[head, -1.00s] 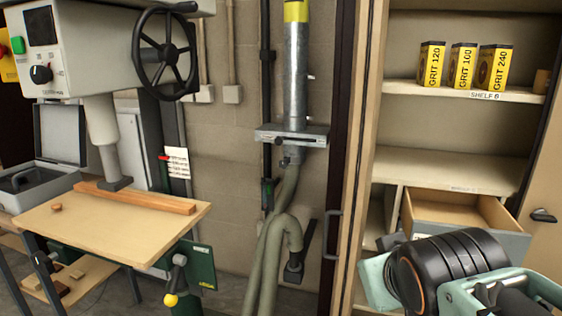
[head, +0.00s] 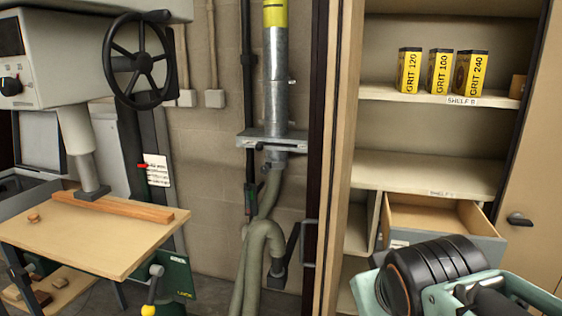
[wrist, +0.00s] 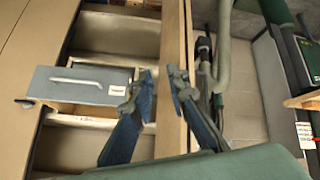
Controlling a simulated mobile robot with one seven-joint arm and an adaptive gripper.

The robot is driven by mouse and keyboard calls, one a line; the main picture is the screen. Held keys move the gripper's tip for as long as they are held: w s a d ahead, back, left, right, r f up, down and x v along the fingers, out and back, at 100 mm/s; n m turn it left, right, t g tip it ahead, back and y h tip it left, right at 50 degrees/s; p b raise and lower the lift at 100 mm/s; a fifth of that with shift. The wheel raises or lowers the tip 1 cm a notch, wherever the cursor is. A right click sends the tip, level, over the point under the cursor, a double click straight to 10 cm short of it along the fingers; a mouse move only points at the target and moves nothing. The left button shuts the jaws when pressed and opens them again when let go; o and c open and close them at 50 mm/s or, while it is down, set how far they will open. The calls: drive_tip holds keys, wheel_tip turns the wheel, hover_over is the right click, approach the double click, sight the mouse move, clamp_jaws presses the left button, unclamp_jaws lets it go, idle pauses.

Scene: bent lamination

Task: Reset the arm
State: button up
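My gripper (wrist: 160,82) shows in the wrist view with its two fingers apart and nothing between them. It is in free space in front of the open cabinet. In the head view my arm fills the lower right corner, and the fingertips cannot be made out there. A grey-fronted drawer (head: 470,246) stands pulled out of the cabinet, behind my arm. It also shows left of the fingers in the wrist view, as a drawer front with a pale handle (wrist: 85,83).
Three yellow grit boxes (head: 440,72) stand on the upper shelf (head: 420,96). A press with a black handwheel (head: 138,60) and a wooden table (head: 85,240) is at the left. A grey duct with hoses (head: 262,240) runs down the wall between press and cabinet.

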drive_tip(key=s+a+m+g+y+p, duration=0.1)
drive_tip(key=s+a+m+g, duration=0.1)
drive_tip(key=s, duration=0.5)
wheel_tip(320, 180, up, 13)
drive_tip(key=p, duration=1.2)
drive_tip(key=shift+w+f, duration=0.15)
drive_tip(key=shift+w, duration=0.05)
drive_tip(key=shift+d, duration=0.15)
